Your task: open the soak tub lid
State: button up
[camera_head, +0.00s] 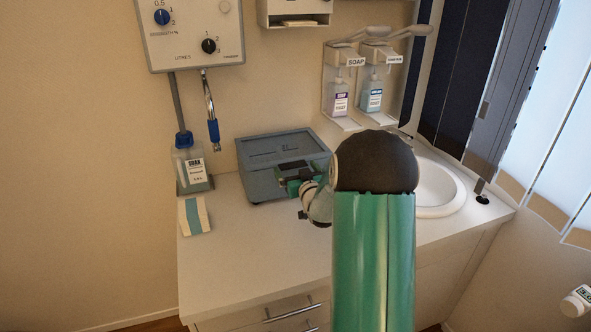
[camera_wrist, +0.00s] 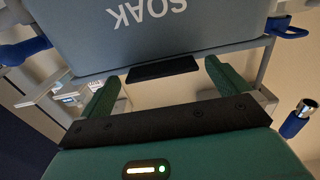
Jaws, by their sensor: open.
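The soak tub (camera_head: 262,184) is a grey-blue box on the counter against the wall, and its lid (camera_head: 268,148) looks shut. My gripper (camera_head: 292,180) is at the tub's front edge, partly hiding it. In the wrist view the tub (camera_wrist: 95,35) fills the top, with the word SOAK upside down. A dark tab (camera_wrist: 162,68) juts from its edge. My open gripper (camera_wrist: 162,76) has one green finger on each side of the tab, with gaps between. I cannot tell whether the tab is within the fingers' depth.
A soak bottle (camera_head: 190,168) and a small white-and-teal pack (camera_head: 194,215) stand left of the tub. A dosing panel (camera_head: 192,35) with a hanging blue-ended hose (camera_head: 214,130) is above. Soap dispensers (camera_head: 340,97) and a sink (camera_head: 438,185) are right. The front counter (camera_head: 265,250) is clear.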

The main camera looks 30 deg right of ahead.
jog(key=shift+w+d, duration=0.1)
jog(key=shift+w, duration=0.4)
jog(key=c, duration=1.3)
jog(key=shift+r, duration=0.15)
